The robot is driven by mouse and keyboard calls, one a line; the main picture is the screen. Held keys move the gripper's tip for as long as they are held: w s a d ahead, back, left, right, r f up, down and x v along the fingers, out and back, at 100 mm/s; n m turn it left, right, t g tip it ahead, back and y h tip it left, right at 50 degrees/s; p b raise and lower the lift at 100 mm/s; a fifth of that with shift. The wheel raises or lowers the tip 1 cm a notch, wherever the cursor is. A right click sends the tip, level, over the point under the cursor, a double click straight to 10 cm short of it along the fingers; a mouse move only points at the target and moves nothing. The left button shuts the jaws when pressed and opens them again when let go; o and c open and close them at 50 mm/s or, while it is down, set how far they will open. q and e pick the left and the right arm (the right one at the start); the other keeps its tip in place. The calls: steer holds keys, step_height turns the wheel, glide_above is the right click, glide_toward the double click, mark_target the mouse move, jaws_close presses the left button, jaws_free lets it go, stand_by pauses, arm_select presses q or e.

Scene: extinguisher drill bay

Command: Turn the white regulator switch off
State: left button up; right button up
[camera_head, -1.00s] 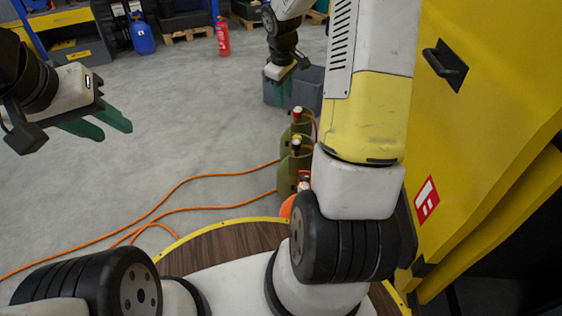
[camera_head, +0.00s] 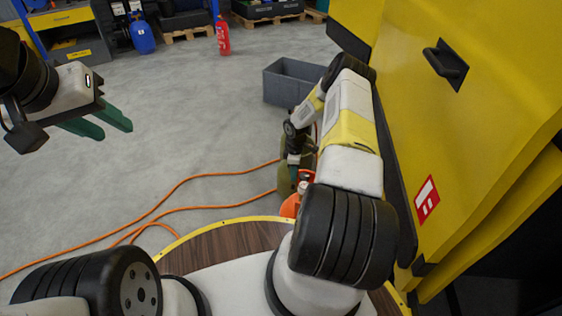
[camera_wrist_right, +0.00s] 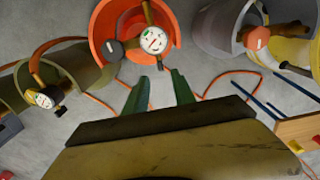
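In the right wrist view an orange cylinder (camera_wrist_right: 106,42) carries a white round regulator face (camera_wrist_right: 153,41) with a green mark, seen from above. I cannot tell its switch position. My right gripper (camera_wrist_right: 159,84) has two green fingers spread apart with nothing between them. Its fingertips point toward the orange cylinder, just below the white face in the picture. In the head view my right gripper (camera_head: 293,168) is low among the cylinders, and the orange cylinder (camera_head: 290,206) is partly hidden by my arm. My left gripper (camera_head: 105,123) is open and empty over the floor.
Olive cylinders (camera_wrist_right: 82,58) with a dial stand left of the orange one, and a grey cylinder (camera_wrist_right: 221,28) stands right. Orange hoses (camera_head: 190,181) cross the floor. A grey bin (camera_head: 290,82) lies beyond. A yellow cabinet (camera_head: 470,110) closes the right side.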

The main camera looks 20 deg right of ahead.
mark_target(293, 184)
step_height(293, 184, down, 7)
steer(key=shift+f, duration=0.2)
stand_by(0.3)
jaws_close()
